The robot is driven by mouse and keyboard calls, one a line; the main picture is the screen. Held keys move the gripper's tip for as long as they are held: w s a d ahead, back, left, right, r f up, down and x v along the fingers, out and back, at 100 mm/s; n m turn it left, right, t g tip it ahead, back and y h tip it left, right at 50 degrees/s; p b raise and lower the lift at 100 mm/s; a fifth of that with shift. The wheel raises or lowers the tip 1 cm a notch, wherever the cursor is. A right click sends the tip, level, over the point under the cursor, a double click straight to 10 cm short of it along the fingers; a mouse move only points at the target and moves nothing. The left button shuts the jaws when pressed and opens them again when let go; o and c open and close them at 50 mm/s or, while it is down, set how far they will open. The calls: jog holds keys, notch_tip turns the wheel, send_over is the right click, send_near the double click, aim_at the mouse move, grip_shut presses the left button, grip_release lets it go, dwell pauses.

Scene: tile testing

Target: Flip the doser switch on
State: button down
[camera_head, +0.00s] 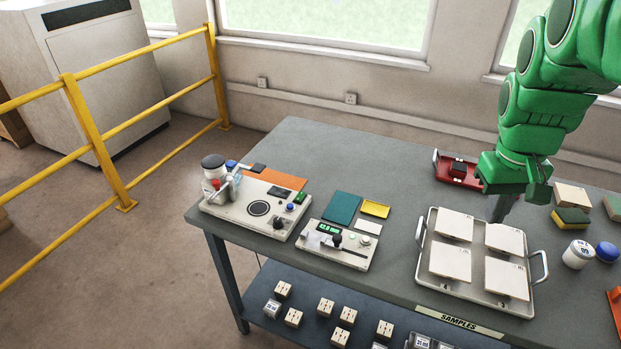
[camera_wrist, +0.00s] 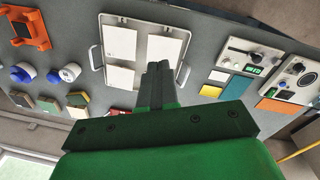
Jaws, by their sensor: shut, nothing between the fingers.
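Two pale control units stand on the left part of the grey table. The left unit (camera_head: 236,213) has a round plate, a jar, a red part, small coloured buttons and a black knob (camera_head: 280,221). The right unit (camera_head: 325,255) has a green lit display (camera_head: 328,228), a black-knobbed lever (camera_head: 337,240) and small round buttons. I cannot tell which is the doser or read its switch state. Both show at the right of the wrist view, the display unit (camera_wrist: 240,53) nearer. My gripper (camera_head: 502,212) is shut and empty above the white tile tray, well right of both units; its fingers (camera_wrist: 159,72) point toward the tray.
The metal tray (camera_head: 424,262) holds several white tiles. A red tray (camera_head: 446,179), sponges (camera_head: 571,218) and small jars (camera_head: 578,255) lie behind and right. Teal (camera_head: 341,208) and yellow (camera_head: 375,208) pads lie behind the display unit. The table's back middle is clear.

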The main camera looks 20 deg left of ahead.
jog(key=w+a+n, duration=0.4)
jog(key=w+a, duration=0.5)
jog(key=n+t, duration=0.1)
jog(key=n, duration=0.9)
send_over(301, 193)
jog(key=s, duration=0.2)
notch_tip(301, 193, down, 11)
jog(key=shift+y, duration=0.4)
jog(key=f, duration=0.4)
jog(key=w+f, duration=0.1)
jog(key=f, duration=0.8)
jog(key=shift+w+f, duration=0.1)
jog(key=shift+w, duration=0.2)
